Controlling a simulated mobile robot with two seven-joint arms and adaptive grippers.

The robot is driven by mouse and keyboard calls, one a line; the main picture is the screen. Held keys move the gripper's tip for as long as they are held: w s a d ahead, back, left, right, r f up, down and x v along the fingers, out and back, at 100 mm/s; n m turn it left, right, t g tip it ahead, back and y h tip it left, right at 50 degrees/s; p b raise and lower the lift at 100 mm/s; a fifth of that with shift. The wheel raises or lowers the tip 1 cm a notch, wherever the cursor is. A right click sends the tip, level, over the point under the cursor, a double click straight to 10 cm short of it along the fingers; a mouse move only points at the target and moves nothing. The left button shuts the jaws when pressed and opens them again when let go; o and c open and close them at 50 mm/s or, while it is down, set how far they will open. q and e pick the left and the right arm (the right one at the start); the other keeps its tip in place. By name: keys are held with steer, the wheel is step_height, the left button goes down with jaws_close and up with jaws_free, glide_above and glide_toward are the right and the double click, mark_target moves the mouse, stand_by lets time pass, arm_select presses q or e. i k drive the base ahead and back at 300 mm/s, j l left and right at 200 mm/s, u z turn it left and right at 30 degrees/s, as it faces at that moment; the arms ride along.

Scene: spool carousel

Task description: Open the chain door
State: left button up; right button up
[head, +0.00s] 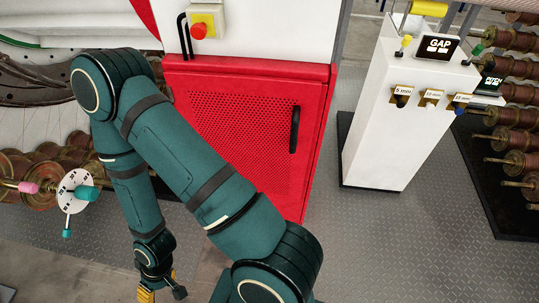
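A red door (245,112) with a perforated panel covers the front of the red cabinet. It looks shut in its frame. A black upright bar handle (294,130) sits near its right side. My dark green arm crosses in front of the door's left and lower parts and hides them. My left gripper (163,294) hangs low at the bottom edge, left of the door and well apart from the handle. It shows yellow and dark finger parts, but the tips are cut off, so its opening is unclear. My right gripper is not in view.
A red push button (199,28) on a yellow box is above the door. Several spools (517,163) line the right edge. Patterned floor (365,235) is clear at lower right.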

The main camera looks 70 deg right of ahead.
mark_target(264, 126)
steer(key=z, duration=2.2)
